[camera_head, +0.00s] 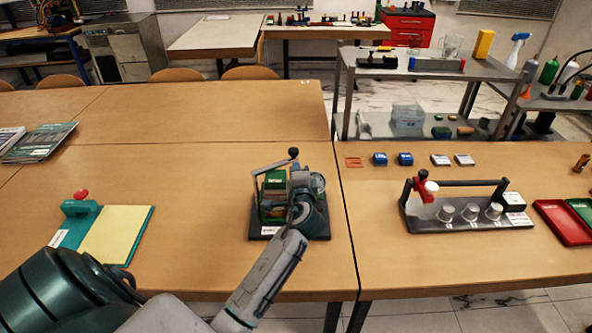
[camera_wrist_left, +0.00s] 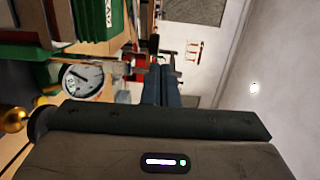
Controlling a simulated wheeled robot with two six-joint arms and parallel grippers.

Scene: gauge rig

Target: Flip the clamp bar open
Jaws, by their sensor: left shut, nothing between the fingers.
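The gauge rig stands on a dark base plate (camera_head: 262,230) on the near table, with a green block (camera_head: 274,181) in it. The clamp bar (camera_head: 272,164) is a thin grey bar above the block, sloping up to the right to a black knob (camera_head: 293,152). A round dial gauge (camera_head: 318,183) sits at the rig's right; its white face (camera_wrist_left: 82,80) shows in the left wrist view. My left gripper (camera_head: 299,178) is at the rig, below the knob, and covers part of it. Its fingers (camera_wrist_left: 165,85) are shut and empty. Contact with the bar cannot be told. My right gripper is not in view.
A teal stand with a yellow pad (camera_head: 118,236) lies at the left. A dark rack with metal cups (camera_head: 445,212) and a red tray (camera_head: 562,222) stand on the right table. The table behind the rig is clear.

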